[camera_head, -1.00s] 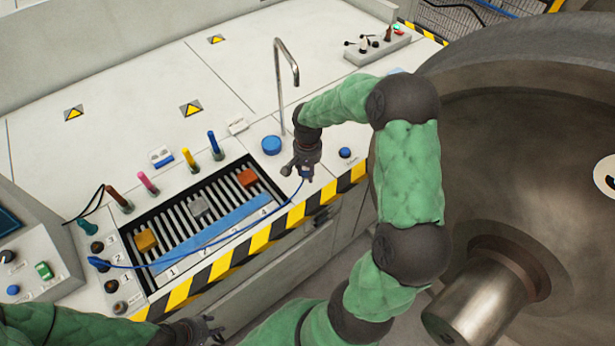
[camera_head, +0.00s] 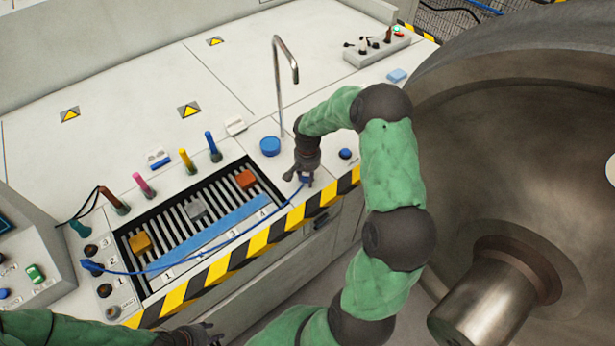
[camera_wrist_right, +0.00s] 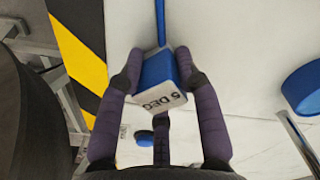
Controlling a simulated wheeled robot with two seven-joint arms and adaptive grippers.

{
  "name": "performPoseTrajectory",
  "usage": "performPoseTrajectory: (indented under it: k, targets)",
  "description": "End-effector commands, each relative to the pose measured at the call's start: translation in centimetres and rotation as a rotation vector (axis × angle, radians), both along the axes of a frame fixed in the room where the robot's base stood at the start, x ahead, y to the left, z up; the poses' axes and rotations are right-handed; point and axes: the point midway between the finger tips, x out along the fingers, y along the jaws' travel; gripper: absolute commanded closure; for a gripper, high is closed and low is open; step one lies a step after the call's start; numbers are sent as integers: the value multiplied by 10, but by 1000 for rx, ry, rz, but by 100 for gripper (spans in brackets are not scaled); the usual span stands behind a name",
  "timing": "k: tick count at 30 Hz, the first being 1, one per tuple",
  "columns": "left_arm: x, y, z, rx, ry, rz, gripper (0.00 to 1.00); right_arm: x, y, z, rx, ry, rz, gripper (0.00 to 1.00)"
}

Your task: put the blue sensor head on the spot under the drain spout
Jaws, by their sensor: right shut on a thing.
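The blue sensor head (camera_head: 305,179) is in my right gripper (camera_head: 302,174), just above the pale bench top near its striped front edge. In the right wrist view the right gripper (camera_wrist_right: 160,80) is shut around the blue sensor head (camera_wrist_right: 158,70), whose pale face reads "5 DEG". A blue cable runs from it. The drain spout (camera_head: 287,48) is a thin curved metal pipe rising behind the gripper; its pipe also shows in the wrist view (camera_wrist_right: 298,140).
A blue round disc (camera_head: 270,146) lies left of the right gripper, and a small blue knob (camera_head: 345,153) right of it. A slotted grate (camera_head: 190,223) with coloured blocks, and several coloured pegs behind it, are further left. A large metal wheel (camera_head: 530,130) fills the right side.

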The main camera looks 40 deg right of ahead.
Motion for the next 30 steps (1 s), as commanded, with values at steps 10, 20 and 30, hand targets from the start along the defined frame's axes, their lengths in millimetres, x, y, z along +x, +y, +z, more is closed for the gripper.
performPoseTrajectory:
  k: [10, 20, 30]
  targets:
    - [0, 0, -2, 0, 0, 0, 60, 0, 0, -3, 1, 1, 1, 42]
    - [0, 0, 1, 0, 0, 0, 60, 0, 0, 1, 0, 0, 1, 42]
    - [0, 0, 21, 0, 0, 0, 60, 1, 0, 62, -1, -2, 1, 42]
